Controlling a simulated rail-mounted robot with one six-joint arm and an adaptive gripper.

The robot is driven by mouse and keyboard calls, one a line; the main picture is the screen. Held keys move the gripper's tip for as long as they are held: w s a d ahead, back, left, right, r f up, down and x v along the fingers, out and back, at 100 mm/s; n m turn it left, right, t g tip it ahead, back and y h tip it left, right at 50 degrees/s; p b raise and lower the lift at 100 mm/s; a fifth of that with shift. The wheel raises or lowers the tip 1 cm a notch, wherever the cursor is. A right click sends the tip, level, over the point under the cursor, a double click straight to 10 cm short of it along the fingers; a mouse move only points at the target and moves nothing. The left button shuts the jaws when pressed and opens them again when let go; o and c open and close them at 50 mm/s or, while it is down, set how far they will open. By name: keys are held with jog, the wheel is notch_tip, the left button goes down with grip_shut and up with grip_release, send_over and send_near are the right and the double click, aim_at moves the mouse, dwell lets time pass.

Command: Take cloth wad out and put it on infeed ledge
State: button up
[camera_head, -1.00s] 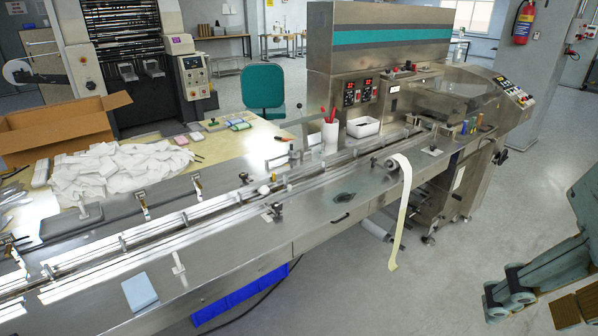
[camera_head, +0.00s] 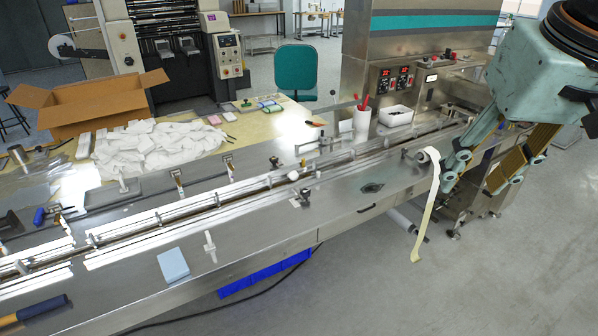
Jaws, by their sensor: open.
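A small dark crumpled wad (camera_head: 371,188), likely the cloth wad, lies at the steel infeed deck (camera_head: 335,213), below the conveyor channel. I cannot tell whether it sits in an opening or on the surface. My gripper (camera_head: 478,184) is at the right, a teal body with two spread fingers pointing down. It is open, with nothing visible between the fingers. It is right of the dark wad and apart from it, in front of the machine's right part. The hanging pale strip (camera_head: 427,212) is close to its left finger.
A light-blue block (camera_head: 173,265) and a white T-shaped piece (camera_head: 210,246) lie on the front deck. A white cup (camera_head: 362,119) and white bin (camera_head: 395,116) stand behind the channel. Open floor lies in front.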

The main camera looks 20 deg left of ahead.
jog(key=w+a+f+n+y+p, duration=0.1)
jog(key=w+a+f+n+p, duration=0.1)
jog(key=w+a, duration=0.85)
jog(key=w+a+f+n+p, duration=0.1)
jog(key=w+a+f+p, duration=0.15)
jog(key=w+a, duration=0.75)
jog(key=w+a+f+n+p, duration=0.2)
jog(key=w+a+f, duration=0.6)
jog(key=a, duration=0.3)
jog(key=w+a+f+n+g+y+p, duration=0.1)
jog(key=w+a+f+p, duration=0.2)
jog(key=w+a+f, duration=0.5)
notch_tip(320, 180, down, 3)
jog(key=a, duration=0.2)
jog(key=shift+w+a+f+n, duration=0.2)
jog(key=shift+w+a+n, duration=0.2)
send_over(293, 176)
jog(key=d, duration=0.1)
jog(key=shift+s+d+f, duration=0.1)
jog(key=shift+f, duration=1.9)
jog(key=shift+s+d+f, duration=0.1)
jog(key=shift+f, duration=1.85)
jog(key=shift+w, duration=0.1)
